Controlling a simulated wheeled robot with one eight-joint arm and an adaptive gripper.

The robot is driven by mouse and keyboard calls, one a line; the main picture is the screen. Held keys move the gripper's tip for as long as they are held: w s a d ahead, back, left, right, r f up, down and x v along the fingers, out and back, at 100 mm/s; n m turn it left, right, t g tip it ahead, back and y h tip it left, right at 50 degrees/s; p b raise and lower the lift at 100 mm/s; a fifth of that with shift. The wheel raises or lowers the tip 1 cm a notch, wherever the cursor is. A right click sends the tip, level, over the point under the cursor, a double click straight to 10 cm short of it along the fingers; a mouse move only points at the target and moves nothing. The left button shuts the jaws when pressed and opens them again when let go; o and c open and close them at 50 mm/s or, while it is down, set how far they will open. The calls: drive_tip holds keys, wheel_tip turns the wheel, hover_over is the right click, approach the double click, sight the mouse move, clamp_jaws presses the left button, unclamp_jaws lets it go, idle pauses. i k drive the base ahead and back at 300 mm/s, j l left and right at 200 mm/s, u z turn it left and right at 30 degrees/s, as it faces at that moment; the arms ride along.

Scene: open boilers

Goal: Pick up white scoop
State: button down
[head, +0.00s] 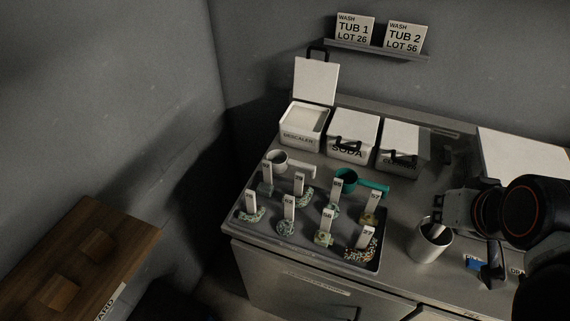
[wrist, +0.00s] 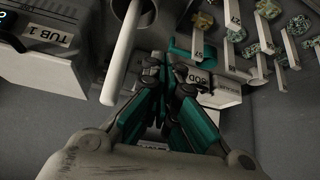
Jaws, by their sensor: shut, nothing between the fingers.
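The white scoop (head: 279,160) lies at the back left of the grey tray in the head view, its bowl at the left and its handle pointing right. My gripper (wrist: 166,75) is shut and empty, with teal fingers. In the head view my gripper (head: 441,204) is at the right, above the counter near the metal cup, well apart from the white scoop. A teal scoop (head: 347,180) lies to the right of the white one; part of the teal scoop (wrist: 190,50) shows behind my fingers in the wrist view.
Several upright numbered tags with greenish pieces stand on the tray (head: 300,244) in front of the scoops. An open descaler tub (head: 301,138) and lidded soda tub (head: 349,146) stand behind. A metal cup (head: 430,243) holds a pale stick (wrist: 122,50). A box labelled TUB 1 (wrist: 45,32) is close left.

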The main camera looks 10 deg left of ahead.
sight(279, 159)
drive_tip(key=k+z, duration=0.1)
drive_tip(key=k, duration=0.35)
drive_tip(key=i+j+z, duration=0.15)
drive_tip(key=j+z, duration=0.2)
drive_tip(key=i+j+z, duration=0.1)
drive_tip(key=j+z, duration=0.25)
drive_tip(key=j, duration=0.25)
drive_tip(key=j+z, duration=0.35)
drive_tip(key=j, duration=0.15)
drive_tip(key=i+l+u, duration=0.1)
drive_tip(key=l+u, duration=0.2)
drive_tip(key=k+j+z, duration=0.1)
drive_tip(key=j+z, duration=0.3)
